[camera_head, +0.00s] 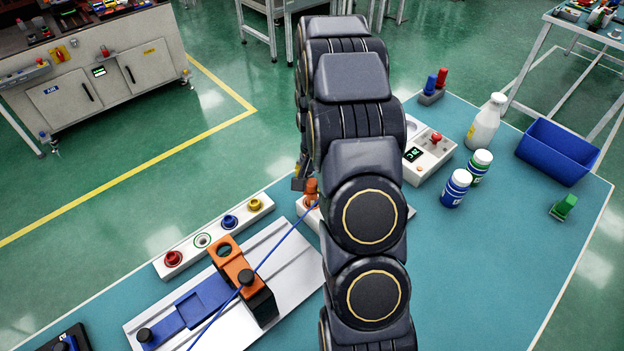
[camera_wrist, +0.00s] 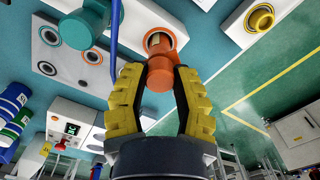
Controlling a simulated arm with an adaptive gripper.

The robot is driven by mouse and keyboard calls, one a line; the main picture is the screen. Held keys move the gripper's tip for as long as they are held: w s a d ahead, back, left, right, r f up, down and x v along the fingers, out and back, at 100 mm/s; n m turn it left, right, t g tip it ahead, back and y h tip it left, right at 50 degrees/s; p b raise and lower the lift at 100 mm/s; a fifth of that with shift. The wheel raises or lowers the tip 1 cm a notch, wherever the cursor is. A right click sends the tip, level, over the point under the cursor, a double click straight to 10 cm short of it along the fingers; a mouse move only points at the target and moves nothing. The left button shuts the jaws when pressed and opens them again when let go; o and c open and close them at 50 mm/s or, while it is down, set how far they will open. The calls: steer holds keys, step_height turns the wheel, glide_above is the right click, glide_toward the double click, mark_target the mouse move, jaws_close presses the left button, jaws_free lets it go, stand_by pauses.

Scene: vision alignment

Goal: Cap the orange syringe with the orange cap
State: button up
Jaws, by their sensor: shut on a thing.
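My gripper (camera_wrist: 158,72) shows yellow-padded fingers in the wrist view, shut on an orange piece (camera_wrist: 160,78) between the tips. Just beyond it is another orange round part (camera_wrist: 159,40) at the white block; the two look in line. I cannot tell which is the cap and which the syringe, or whether they touch. In the head view, an orange piece (camera_head: 311,188) stands upright at the white block's left end, and my arm hides most of the gripper and block.
An orange clamp (camera_head: 232,262) sits on a white plate. A blue cable (camera_head: 275,250) crosses nearby. Bottles and a blue bin (camera_head: 558,152) stand right.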

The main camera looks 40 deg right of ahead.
steer(key=shift+f, duration=0.3)
stand_by(0.8)
steer(key=o, duration=1.2)
steer(key=shift+o, duration=0.2)
steer(key=shift+r, duration=0.1)
steer(key=shift+r, duration=3.45)
steer(key=s+a+r+n, duration=0.35)
steer(key=a+r, duration=0.35)
steer(key=a, duration=0.3)
steer(key=s+a+r+n+g, duration=0.1)
steer(key=s+a+r+n, duration=0.2)
steer(key=s+a, duration=0.3)
steer(key=s+a+r+n, duration=0.3)
steer(key=s+a+n, duration=0.3)
steer(key=s, duration=0.7)
steer(key=shift+s+a+g, duration=0.2)
steer(key=shift+a+g, duration=0.2)
steer(key=shift+a, duration=0.35)
